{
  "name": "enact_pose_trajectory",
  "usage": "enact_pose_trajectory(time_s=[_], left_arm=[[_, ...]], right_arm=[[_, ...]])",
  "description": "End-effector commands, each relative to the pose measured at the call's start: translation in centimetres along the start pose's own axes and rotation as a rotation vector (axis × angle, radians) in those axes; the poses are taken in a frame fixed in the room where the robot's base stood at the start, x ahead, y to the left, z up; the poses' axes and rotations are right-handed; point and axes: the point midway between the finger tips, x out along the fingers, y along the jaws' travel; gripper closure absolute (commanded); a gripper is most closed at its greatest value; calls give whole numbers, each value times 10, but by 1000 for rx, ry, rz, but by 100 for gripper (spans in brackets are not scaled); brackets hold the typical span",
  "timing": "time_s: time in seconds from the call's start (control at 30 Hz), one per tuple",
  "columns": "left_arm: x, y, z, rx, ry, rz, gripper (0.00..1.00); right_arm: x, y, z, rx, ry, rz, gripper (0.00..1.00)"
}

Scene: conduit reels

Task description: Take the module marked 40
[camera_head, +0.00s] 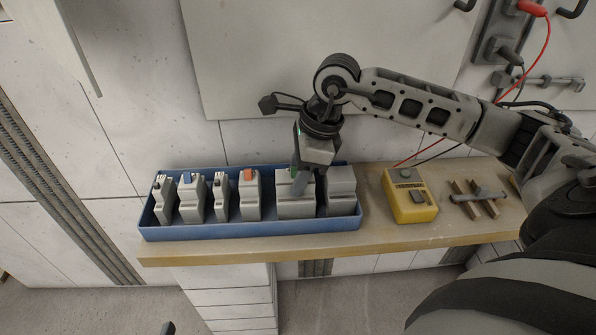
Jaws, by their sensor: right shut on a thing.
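Several grey modules stand upright in a row in a blue tray; their number markings are too small to read, so I cannot tell which is marked 40. From the left: a narrow one (164,204), one with a blue switch (191,202), another narrow one (221,202), one with an orange switch (250,199), a wide one with a green part (295,208), and a plain block-like one (341,200) at the right end. My right gripper (302,185) points down and is shut on the wide module with the green part, partly hiding its top. The module appears still in the tray. My left gripper is not in view.
The blue tray (250,232) sits on a wooden shelf (340,246). To its right are a yellow meter (411,203) with red and black leads and a small wooden rack (478,198). A pale panel (290,60) and wall stand behind.

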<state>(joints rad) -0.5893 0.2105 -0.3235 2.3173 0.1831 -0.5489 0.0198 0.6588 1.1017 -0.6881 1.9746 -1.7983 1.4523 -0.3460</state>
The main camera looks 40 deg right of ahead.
Motion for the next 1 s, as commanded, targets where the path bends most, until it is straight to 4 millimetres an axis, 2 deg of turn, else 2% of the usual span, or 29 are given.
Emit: enact_pose_trajectory(time_s=[1.0], left_arm=[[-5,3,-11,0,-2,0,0]], right_arm=[[-20,0,6,0,-2,-2,90]])
